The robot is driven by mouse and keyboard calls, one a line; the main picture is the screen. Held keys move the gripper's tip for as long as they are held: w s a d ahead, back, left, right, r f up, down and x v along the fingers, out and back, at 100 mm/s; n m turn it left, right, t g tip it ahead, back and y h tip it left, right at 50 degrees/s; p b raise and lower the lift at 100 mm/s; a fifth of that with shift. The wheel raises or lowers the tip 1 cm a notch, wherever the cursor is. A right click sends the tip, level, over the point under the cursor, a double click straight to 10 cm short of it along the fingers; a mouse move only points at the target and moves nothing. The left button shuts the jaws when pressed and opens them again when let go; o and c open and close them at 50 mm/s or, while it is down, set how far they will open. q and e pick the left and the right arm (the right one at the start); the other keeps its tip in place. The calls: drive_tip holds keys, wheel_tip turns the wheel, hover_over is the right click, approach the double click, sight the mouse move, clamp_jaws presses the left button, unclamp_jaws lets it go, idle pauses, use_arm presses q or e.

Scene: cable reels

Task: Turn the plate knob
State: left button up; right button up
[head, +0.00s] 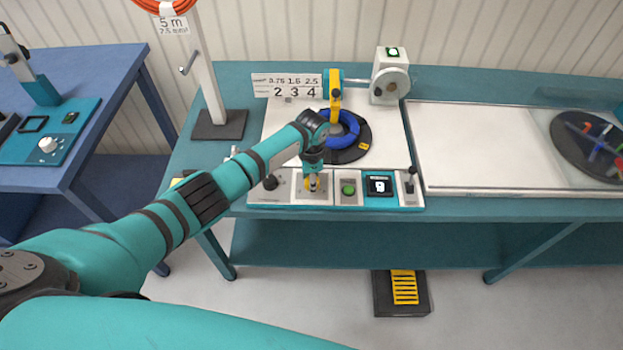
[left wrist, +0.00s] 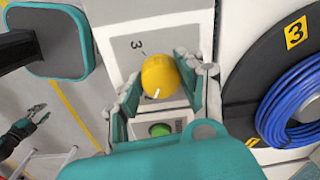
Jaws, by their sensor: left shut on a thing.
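The yellow plate knob (left wrist: 160,76) sits on a pale panel beside a printed 3, with a white mark at its lower edge. My left gripper (left wrist: 163,88) is shut on the knob, one finger on each side. In the head view, my left gripper (head: 312,183) reaches down onto the front control panel, and the knob is mostly hidden by it. Behind it, the dark round plate (head: 358,150) carries a blue cable coil (head: 345,138) and a yellow 3 tag. My right gripper (left wrist: 38,113) shows small at the left of the wrist view, fingers apart and empty.
A green button (head: 348,190), a display (head: 380,186) and a black lever (head: 410,184) lie right of the knob. A black knob (head: 270,183) is to its left. A number sign (head: 287,86) stands behind. A pedal (head: 402,291) is on the floor.

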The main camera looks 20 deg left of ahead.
use_arm(q)
drive_tip(key=shift+r, duration=0.1)
drive_tip(key=o, duration=1.1)
drive_tip(key=shift+o, duration=0.2)
drive_tip(key=shift+r, duration=0.1)
wheel_tip(320, 180, up, 12)
drive_tip(key=shift+s, duration=0.2)
